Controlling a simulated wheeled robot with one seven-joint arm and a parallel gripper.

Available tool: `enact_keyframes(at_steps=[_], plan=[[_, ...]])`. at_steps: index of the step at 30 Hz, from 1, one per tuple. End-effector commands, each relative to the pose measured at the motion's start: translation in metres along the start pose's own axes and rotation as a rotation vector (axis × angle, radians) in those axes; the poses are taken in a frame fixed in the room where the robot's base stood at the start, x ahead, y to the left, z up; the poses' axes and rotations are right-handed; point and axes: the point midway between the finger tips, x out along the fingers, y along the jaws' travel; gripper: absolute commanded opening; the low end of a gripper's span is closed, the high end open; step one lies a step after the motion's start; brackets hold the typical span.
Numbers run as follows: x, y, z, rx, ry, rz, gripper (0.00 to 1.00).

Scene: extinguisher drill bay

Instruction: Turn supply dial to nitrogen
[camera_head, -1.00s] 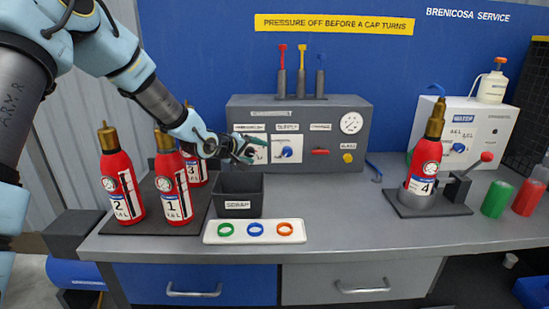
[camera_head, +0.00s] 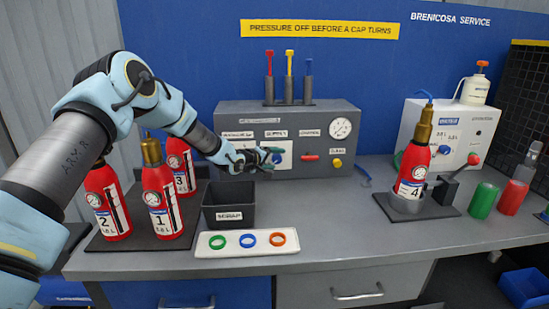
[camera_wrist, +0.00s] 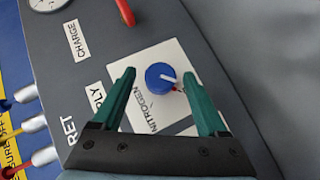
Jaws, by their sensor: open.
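The supply dial (camera_wrist: 158,75) is a blue round knob on a white plate in the wrist view. In the head view my gripper (camera_head: 272,156) is in front of the grey panel (camera_head: 345,166) and partly hides the dial (camera_head: 278,158).
A red switch (camera_head: 310,157) and yellow button (camera_head: 337,163) are right of the dial. A black scrap bin (camera_head: 230,205) stands below my forearm. Red extinguishers (camera_head: 160,205) stand to the left, and extinguisher 4 (camera_head: 411,175) to the right.

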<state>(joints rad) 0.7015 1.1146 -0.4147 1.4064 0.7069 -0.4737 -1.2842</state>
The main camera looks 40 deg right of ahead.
Motion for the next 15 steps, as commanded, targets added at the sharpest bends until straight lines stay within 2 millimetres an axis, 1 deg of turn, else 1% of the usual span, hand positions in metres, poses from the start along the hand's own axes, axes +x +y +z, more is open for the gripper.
enact_keyframes(at_steps=[8, 11, 15], plan=[[0.0018, -0.0007, 0.0, -0.001, 0.0, -0.001, 0.76], [0.0017, -0.0006, -0.0001, -0.001, 0.0, -0.001, 0.67], [0.0016, -0.0006, -0.0001, -0.001, 0.0, -0.001, 0.51]])
